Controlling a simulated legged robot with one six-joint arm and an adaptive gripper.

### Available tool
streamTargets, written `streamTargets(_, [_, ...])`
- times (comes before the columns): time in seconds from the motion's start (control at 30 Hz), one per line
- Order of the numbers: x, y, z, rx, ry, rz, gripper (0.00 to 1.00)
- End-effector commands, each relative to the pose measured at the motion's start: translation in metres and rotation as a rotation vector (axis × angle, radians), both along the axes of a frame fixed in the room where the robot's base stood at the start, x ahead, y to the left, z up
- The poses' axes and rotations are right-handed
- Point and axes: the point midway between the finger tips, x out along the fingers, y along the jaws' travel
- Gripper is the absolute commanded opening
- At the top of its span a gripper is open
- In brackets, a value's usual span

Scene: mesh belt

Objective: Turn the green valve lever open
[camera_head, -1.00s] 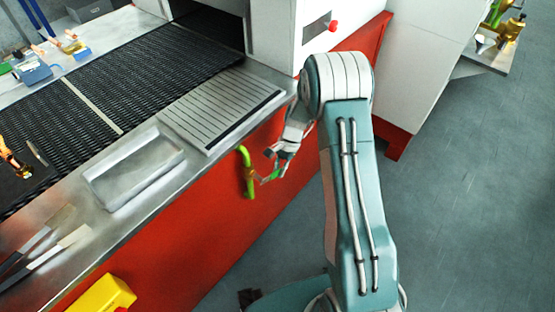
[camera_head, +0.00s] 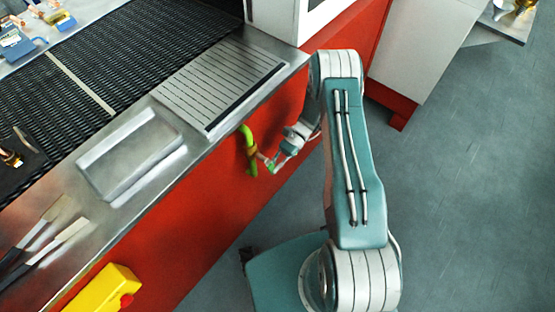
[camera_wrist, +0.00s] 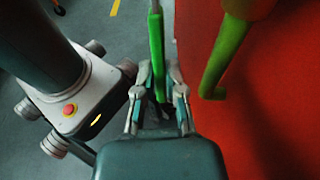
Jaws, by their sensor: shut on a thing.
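The green valve pipe (camera_head: 248,137) with its brass-coloured body (camera_head: 252,153) stands out from the red machine side, below the metal counter edge. In the wrist view the pipe (camera_wrist: 222,60) is at the right. The green lever (camera_wrist: 157,45) runs up and away between the fingers of my gripper (camera_wrist: 158,88), which is shut on it. In the head view my gripper (camera_head: 274,164) is just right of the valve body. The lever is small there and partly covered by the fingers.
A red panel (camera_head: 200,225) stands close beside the gripper. A metal tray (camera_head: 130,155) and a slotted plate (camera_head: 220,82) are on the counter above. A yellow box with a red button (camera_head: 105,288) is at lower left. Grey floor (camera_head: 455,190) is open at right.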

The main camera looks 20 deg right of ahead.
Motion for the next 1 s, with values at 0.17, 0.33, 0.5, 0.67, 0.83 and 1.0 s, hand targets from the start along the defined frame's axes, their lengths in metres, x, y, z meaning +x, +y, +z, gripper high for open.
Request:
streamTargets(0.17, [-0.0026, 0.0066, -0.0037, 0.072, 0.050, -0.004, 0.00])
streamTargets(0.33, [-0.0047, 0.0097, -0.0042, 0.112, 0.078, -0.003, 0.00])
streamTargets(0.5, [-0.0054, 0.0112, -0.0039, 0.129, 0.089, -0.003, 0.00])
streamTargets(0.67, [-0.0057, 0.0115, -0.0034, 0.133, 0.091, -0.003, 0.00])
streamTargets(0.83, [-0.0057, 0.0115, -0.0030, 0.133, 0.091, -0.003, 0.00])
streamTargets(1.0, [-0.0063, 0.0114, -0.0029, 0.132, 0.092, -0.002, 0.49])
